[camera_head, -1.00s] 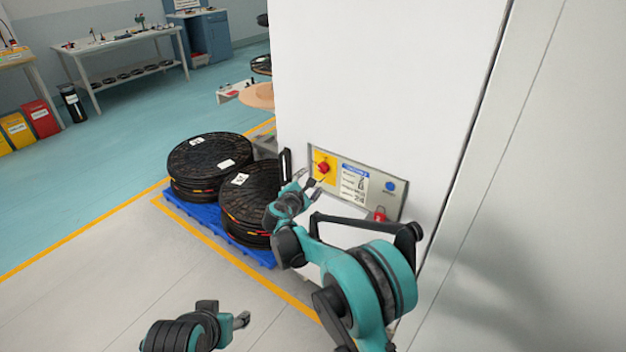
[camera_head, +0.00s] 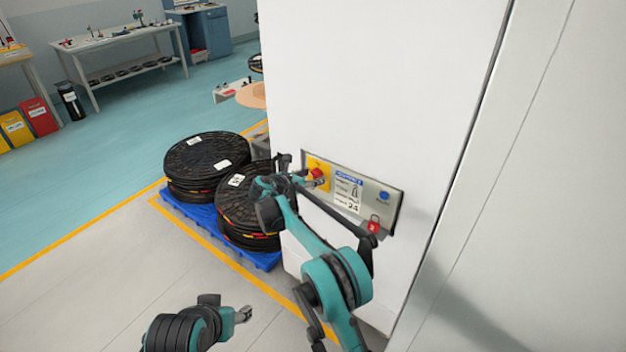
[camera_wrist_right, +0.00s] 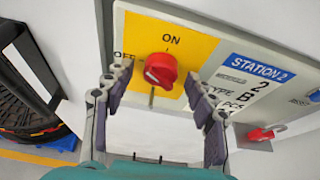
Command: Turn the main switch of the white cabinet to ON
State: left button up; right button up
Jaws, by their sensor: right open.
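The white cabinet (camera_head: 385,70) carries a grey panel (camera_head: 388,213) with a yellow plate (camera_head: 313,164). On the plate sits the red main switch knob (camera_head: 316,173). In the right wrist view the knob (camera_wrist_right: 161,70) shows between ON above and OFF at its left; its pale mark lies at the lower left, not at ON. My right gripper (camera_head: 313,181) is at the plate, and the wrist view shows it (camera_wrist_right: 165,98) open, its fingers on either side of the knob without visible grip. My left gripper (camera_head: 244,314) hangs low, away from the cabinet; its jaw state is unclear.
A label reading STATION 2 (camera_wrist_right: 258,70) is right of the plate. A red padlock (camera_head: 373,225) hangs at the panel's lower right, near a blue button (camera_head: 384,196). Black reels (camera_head: 205,165) stand on a blue pallet (camera_head: 262,260) left of the cabinet.

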jog(key=shift+w+d+f, duration=0.1)
jog(key=shift+w+d, duration=0.05)
jog(key=shift+w, duration=0.1)
jog(key=c, duration=1.2)
jog(key=shift+o, duration=0.2)
jog(key=m+y, duration=0.1)
jog(key=m+t, duration=0.1)
jog(key=m, duration=0.1)
jog(key=shift+s+d+y, duration=0.15)
jog(key=shift+y, duration=0.25)
jog(key=m+t, duration=0.1)
jog(key=m, duration=0.1)
jog(key=m+t+y, duration=0.1)
jog(key=m, duration=0.1)
jog(key=shift+d+f+t+y+b, duration=0.1)
jog(key=shift+f+t+y+b, duration=0.05)
jog(key=shift+t+y+b, duration=0.15)
jog(key=shift+m, duration=0.3)
